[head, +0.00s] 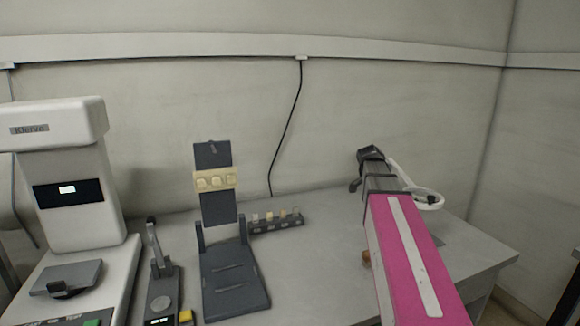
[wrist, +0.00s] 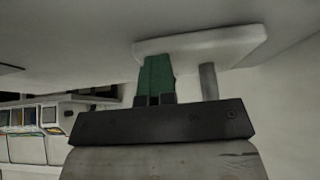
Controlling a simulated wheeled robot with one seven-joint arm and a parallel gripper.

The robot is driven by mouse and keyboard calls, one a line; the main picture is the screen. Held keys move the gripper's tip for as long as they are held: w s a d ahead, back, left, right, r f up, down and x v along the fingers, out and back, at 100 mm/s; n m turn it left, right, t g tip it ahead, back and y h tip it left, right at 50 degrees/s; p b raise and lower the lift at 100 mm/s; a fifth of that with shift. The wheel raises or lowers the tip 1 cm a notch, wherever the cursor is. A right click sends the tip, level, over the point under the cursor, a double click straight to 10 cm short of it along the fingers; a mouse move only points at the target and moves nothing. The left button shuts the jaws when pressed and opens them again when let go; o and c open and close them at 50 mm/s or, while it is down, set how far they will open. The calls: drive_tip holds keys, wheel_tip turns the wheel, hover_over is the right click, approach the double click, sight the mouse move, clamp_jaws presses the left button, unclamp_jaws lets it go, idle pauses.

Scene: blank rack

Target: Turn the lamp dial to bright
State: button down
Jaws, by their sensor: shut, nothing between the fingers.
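The white lamp (head: 428,198) with a ring-shaped head stands at the right end of the table in the head view, partly behind my arm. In the wrist view a white slab (wrist: 205,42), which looks like part of the lamp, and a grey post (wrist: 208,82) are close ahead. My gripper (head: 371,154) is at the lamp in the head view. In the wrist view its green fingers (wrist: 155,75) are together and empty, with their tips at the slab's edge. I cannot tell whether they touch it. I cannot make out the dial or its setting.
A white machine (head: 70,190) stands at the left. Next to it are a small lever device (head: 162,285) and a dark stand (head: 235,280) with pale blanks. A low rack (head: 276,226) is behind. A small brown object (head: 366,257) lies beside my arm.

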drive_tip(key=shift+s+d, duration=0.45)
drive_tip(key=shift+s, duration=0.2)
drive_tip(key=shift+s+a, duration=0.2)
drive_tip(key=shift+a, duration=0.05)
idle(0.3)
wheel_tip(320, 180, up, 6)
drive_tip(key=shift+a, duration=0.15)
idle(0.5)
drive_tip(key=shift+w, duration=0.1)
drive_tip(key=shift+w+a+f, duration=0.1)
drive_tip(key=shift+w+f, duration=0.3)
drive_tip(key=shift+f, duration=0.6)
drive_tip(key=shift+w+f, duration=0.45)
drive_tip(key=shift+f, duration=0.6)
drive_tip(key=shift+w+a+f, duration=0.1)
drive_tip(key=shift+w+f, duration=0.3)
drive_tip(key=shift+f, duration=0.6)
drive_tip(key=shift+d, duration=0.1)
